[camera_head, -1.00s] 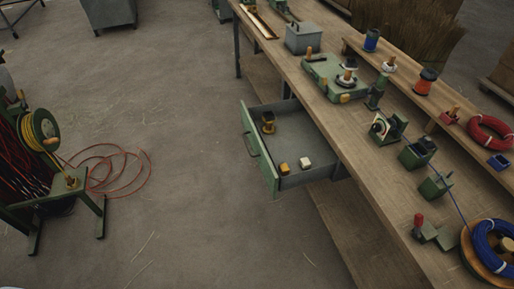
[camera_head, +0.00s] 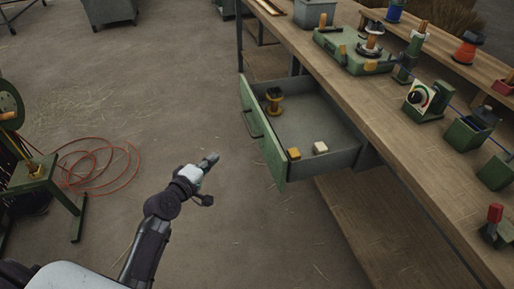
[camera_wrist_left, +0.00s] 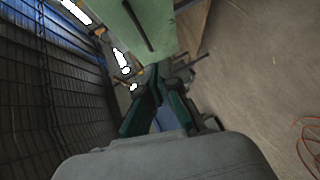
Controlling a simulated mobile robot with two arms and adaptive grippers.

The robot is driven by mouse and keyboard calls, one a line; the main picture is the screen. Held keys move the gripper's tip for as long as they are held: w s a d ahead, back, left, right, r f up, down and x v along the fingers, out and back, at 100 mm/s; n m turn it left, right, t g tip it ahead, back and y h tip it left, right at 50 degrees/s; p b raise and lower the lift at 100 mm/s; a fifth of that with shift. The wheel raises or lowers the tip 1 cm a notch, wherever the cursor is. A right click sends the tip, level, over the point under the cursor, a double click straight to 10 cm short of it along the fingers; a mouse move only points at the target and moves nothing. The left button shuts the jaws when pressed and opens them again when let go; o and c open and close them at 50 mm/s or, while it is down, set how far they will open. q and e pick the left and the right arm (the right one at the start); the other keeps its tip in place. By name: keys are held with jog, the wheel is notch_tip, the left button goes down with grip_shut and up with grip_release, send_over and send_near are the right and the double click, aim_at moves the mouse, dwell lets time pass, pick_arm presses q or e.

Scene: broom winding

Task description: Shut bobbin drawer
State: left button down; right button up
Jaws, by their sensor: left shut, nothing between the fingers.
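The bobbin drawer (camera_head: 345,158) is pulled well out from under the workbench, its green front (camera_head: 262,134) with a dark handle facing left. It holds a yellow-and-dark bobbin (camera_head: 273,101), a yellow block (camera_head: 294,154) and a white block (camera_head: 320,147). My left gripper (camera_head: 211,160) is shut and empty, to the left of the drawer front and apart from it. In the left wrist view the green drawer front (camera_wrist_left: 140,28) with its handle slot shows beyond the shut fingers (camera_wrist_left: 160,85). My right gripper is not in view.
The wooden workbench (camera_head: 440,160) carries several green winding fixtures, such as one with a round dial (camera_head: 421,97). A green stand (camera_head: 45,185) with red wire (camera_head: 110,168) on the floor is at the left. The floor before the drawer is clear.

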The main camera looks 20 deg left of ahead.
pick_arm(q)
jog(key=w+d+b, duration=0.1)
jog(key=w+d, duration=0.4)
jog(key=w, duration=0.7)
jog(key=shift+w+d, duration=0.2)
jog(key=shift+w, duration=0.05)
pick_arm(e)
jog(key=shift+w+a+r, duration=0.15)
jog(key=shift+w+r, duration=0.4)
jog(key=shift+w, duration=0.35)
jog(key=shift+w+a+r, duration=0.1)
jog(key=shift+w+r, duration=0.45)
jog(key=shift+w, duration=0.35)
pick_arm(q)
jog(key=shift+d, duration=0.1)
